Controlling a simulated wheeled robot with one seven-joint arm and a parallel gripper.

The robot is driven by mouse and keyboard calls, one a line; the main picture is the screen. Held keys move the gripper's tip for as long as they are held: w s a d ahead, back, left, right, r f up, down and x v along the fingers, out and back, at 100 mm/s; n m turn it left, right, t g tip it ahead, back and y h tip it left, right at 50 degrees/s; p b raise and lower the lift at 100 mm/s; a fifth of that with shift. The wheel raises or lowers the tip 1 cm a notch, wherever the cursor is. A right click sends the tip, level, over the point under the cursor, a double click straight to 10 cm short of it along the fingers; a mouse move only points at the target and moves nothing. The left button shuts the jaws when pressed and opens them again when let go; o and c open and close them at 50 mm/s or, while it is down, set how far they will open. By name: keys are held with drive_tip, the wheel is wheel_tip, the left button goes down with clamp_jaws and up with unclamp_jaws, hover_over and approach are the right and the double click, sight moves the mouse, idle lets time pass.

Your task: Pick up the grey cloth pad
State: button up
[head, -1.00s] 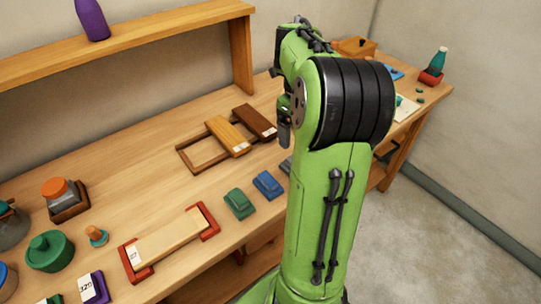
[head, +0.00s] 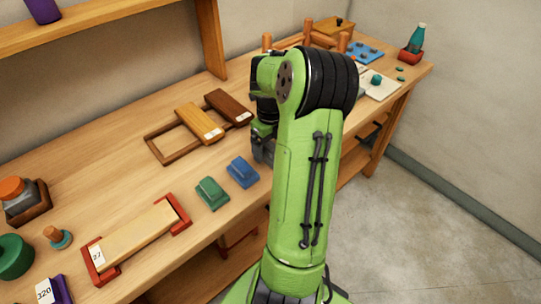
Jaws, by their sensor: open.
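My gripper (head: 262,150) shows only in part, at the left edge of my green arm, low over the front part of the bench just right of the blue block-shaped pad (head: 243,172). It is open, but its fingertips are hard to make out. I cannot pick out the grey cloth pad in the current head view; my gripper and arm cover the spot right of the blue pad. I cannot tell whether the gripper touches it. A green pad (head: 212,193) lies left of the blue one.
The wooden bench (head: 120,170) bears a wooden frame with two bars (head: 199,123), a red-ended board (head: 138,237) and an orange-lidded jar (head: 22,200). A bottle in a red holder (head: 417,44) stands far right. Bare bench lies left of the frame. A shelf (head: 110,36) runs above.

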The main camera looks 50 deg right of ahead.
sight(270, 146)
drive_tip(key=shift+f, duration=0.7)
drive_tip(key=shift+r, duration=0.1)
drive_tip(key=shift+c, duration=0.4)
drive_tip(key=c, duration=1.1)
wheel_tip(270, 146, up, 10)
drive_tip(key=p, duration=0.3)
